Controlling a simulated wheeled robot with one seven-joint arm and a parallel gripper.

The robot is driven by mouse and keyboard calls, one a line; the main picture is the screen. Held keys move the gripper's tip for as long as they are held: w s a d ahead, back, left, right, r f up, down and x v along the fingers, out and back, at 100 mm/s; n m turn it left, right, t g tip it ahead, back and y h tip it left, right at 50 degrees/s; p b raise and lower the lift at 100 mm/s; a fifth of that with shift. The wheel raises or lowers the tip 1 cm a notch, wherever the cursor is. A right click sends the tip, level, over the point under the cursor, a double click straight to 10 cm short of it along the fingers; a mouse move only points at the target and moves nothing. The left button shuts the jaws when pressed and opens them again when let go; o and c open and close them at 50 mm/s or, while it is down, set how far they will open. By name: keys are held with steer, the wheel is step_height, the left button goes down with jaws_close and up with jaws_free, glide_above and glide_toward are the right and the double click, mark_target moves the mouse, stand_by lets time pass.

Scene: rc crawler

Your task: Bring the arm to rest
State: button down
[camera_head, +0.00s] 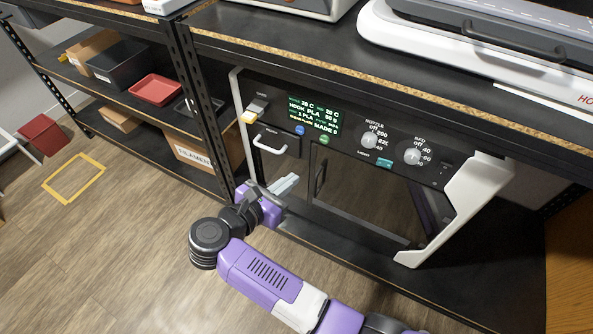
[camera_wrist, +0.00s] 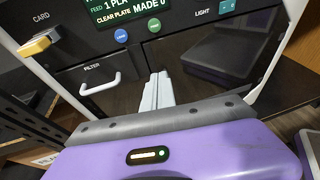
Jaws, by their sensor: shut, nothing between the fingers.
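My gripper (camera_head: 285,186) is in front of the lower left of a 3D printer (camera_head: 235,95), near its filter drawer handle (camera_head: 270,145). In the wrist view the two pale fingers of my gripper (camera_wrist: 157,78) lie together, pointing at the printer's front, with nothing between them. The filter handle shows to their left in the wrist view (camera_wrist: 100,84). My purple arm reaches up from the bottom of the head view and is bent at the elbow. Whether the fingertips touch the printer front, I cannot tell.
The printer's display (camera_head: 314,116) reads "MADE 0". A yellow-tipped card (camera_head: 250,116) sticks out at its left. Shelves on the left hold a red tray (camera_head: 156,90) and a filament box (camera_head: 196,152). A yellow frame (camera_head: 74,179) marks the open wooden floor.

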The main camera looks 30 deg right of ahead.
steer(key=shift+v, duration=1.35)
steer(key=shift+s+d, duration=0.15)
